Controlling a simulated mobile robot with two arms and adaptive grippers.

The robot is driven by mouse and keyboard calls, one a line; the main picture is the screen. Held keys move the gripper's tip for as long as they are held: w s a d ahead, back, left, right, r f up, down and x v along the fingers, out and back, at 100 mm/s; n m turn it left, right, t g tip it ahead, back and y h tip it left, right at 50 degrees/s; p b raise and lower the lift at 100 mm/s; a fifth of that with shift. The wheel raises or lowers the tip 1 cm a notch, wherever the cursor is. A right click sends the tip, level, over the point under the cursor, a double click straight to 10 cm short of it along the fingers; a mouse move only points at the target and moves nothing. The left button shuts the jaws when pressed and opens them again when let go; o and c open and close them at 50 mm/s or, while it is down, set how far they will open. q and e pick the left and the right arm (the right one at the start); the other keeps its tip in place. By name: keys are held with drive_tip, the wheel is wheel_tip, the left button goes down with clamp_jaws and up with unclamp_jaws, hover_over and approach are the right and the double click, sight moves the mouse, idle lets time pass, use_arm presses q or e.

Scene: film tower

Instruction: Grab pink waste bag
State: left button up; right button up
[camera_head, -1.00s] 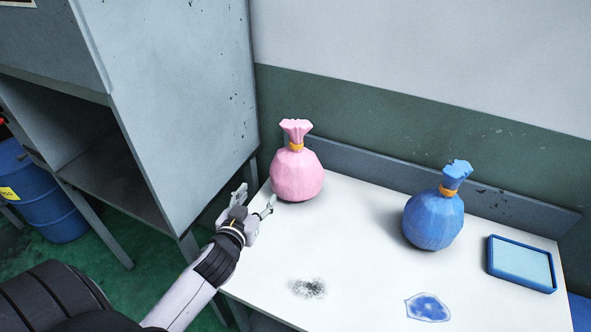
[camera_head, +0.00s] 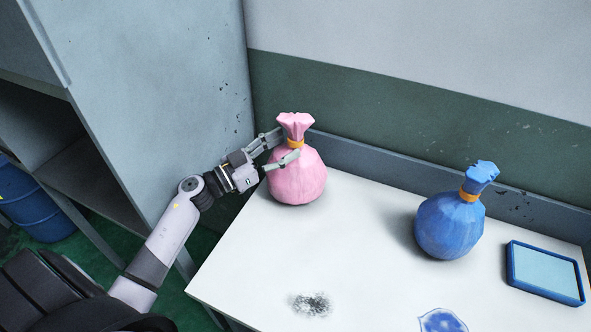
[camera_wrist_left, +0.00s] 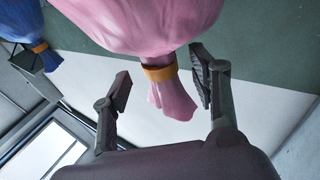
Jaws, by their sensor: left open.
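The pink waste bag (camera_head: 297,180) stands upright on the white table, its gathered neck tied with an orange band. My left gripper (camera_head: 285,148) is open, with its two fingers at the height of the bag's neck, one in front and one at the far left side. In the left wrist view, the pink bag (camera_wrist_left: 150,20) appears upside down. Its banded neck lies between the open fingers of my left gripper (camera_wrist_left: 160,85), with gaps visible on both sides. My right gripper is not in view.
A blue bag (camera_head: 449,226) stands to the right on the white table (camera_head: 370,270). A blue tray (camera_head: 545,271) lies farther right. A grey cabinet (camera_head: 165,90) rises close on the left.

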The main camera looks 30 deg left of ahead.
sight(290, 144)
use_arm(q)
drive_tip(key=x, duration=0.4)
drive_tip(key=shift+p, duration=0.3)
drive_tip(key=shift+c, duration=0.5)
clamp_jaws()
idle(0.3)
